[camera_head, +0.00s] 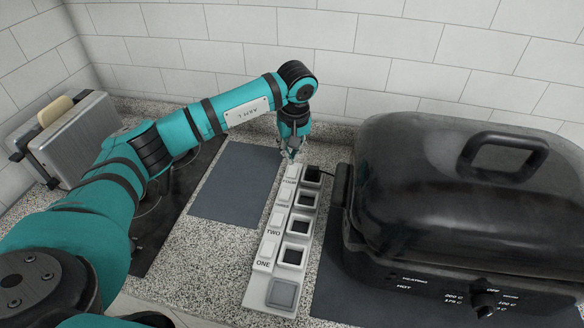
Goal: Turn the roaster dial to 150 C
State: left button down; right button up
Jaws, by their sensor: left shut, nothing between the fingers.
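The black roaster (455,190) stands at the right with its lid on. Its dark dial (485,303) is on the front panel near the lower right edge, with small temperature labels around it and "OFF" above. I cannot tell which mark the dial points at. My left gripper (291,154) is shut and empty. It points down at the far end of the white switched power strip (262,285), close to the farthest switch; I cannot tell whether it touches it. It is well away from the dial. My right gripper is not in view.
A black plug and cord (322,174) run from the strip's far socket toward the roaster. A grey mat (236,182) lies bare left of the strip. A black cooktop (160,220) and a toaster with bread (75,140) are farther left. A tiled wall closes the back.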

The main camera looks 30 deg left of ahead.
aim_at(484, 305)
jog(key=k, duration=1.5)
